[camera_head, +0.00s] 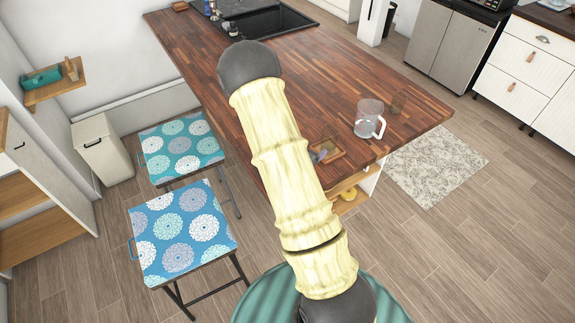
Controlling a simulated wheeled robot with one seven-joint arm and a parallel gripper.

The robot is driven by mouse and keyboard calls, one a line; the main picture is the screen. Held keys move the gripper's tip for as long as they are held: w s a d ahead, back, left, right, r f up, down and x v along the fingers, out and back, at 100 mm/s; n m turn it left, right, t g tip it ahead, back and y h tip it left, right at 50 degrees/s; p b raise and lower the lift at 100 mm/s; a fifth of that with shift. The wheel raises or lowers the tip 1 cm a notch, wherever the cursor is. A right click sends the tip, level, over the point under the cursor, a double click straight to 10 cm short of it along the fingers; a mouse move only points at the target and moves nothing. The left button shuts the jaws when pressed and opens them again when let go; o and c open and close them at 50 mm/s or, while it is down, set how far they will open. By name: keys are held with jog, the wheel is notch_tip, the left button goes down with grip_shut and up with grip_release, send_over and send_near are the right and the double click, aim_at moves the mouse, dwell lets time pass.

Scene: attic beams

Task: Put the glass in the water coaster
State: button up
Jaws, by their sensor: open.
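A clear glass mug (369,118) with a pale handle on its right stands upright on the wooden counter. A square wooden tray with a raised rim (341,151), which looks like the coaster, lies left of and nearer than the mug, close to the counter's front edge. A small grey-blue shape (318,157) shows at the tray's left side; I cannot tell what it is. My yellow arm crosses the middle of the view and hides the counter behind it. I cannot make out my gripper.
The wooden counter (335,65) has a black sink (270,24) at its far end. Two patterned stools (183,145) (183,228) stand at its left side. A rug (437,163) lies right of it. The counter right of the mugs is clear.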

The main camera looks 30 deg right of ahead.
jog(key=s+a+r+n+y, duration=0.1)
jog(key=a+r+n+y, duration=0.25)
jog(key=a, duration=0.35)
jog(key=a+r+n+y, duration=0.2)
jog(key=a+r+y, duration=0.1)
jog(key=a+y, duration=0.3)
jog(key=s+a+r+n+g, duration=0.1)
jog(key=s+a+r+n, duration=0.1)
jog(key=s, duration=0.3)
jog(key=s+a+r+n+g+y, duration=0.1)
jog(key=s+a+r+n, duration=0.1)
jog(key=s+a, duration=0.2)
jog(key=s+a+r+n+g, duration=0.1)
jog(key=s+a+r+n, duration=0.1)
jog(key=s, duration=0.4)
jog(key=shift+a+r+n+g+y, duration=0.35)
jog(key=shift+a+n, duration=0.1)
jog(key=shift+a, duration=0.25)
